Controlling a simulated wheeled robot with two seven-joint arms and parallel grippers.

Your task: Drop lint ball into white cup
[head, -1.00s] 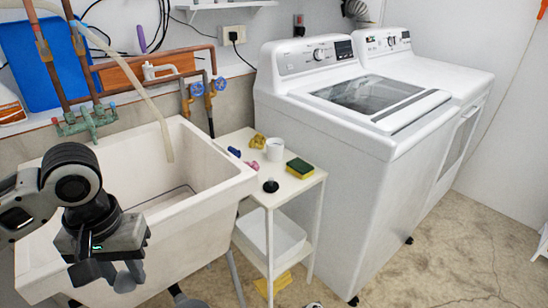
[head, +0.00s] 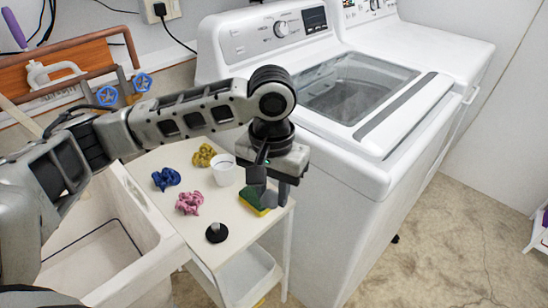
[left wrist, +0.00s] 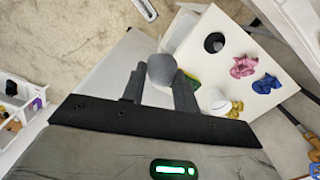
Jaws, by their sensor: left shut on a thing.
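In the head view I cannot clearly make out the ball. In the left wrist view the cup (left wrist: 212,99) is partly hidden beside a finger. My right gripper is not in view.
A green and yellow sponge (head: 250,201) lies under the gripper. Yellow (head: 204,155), blue (head: 166,178) and pink (head: 189,202) crumpled cloths and a black stopper (head: 216,233) are also on the table. The sink (head: 95,250) is left, the washer (head: 330,200) right.

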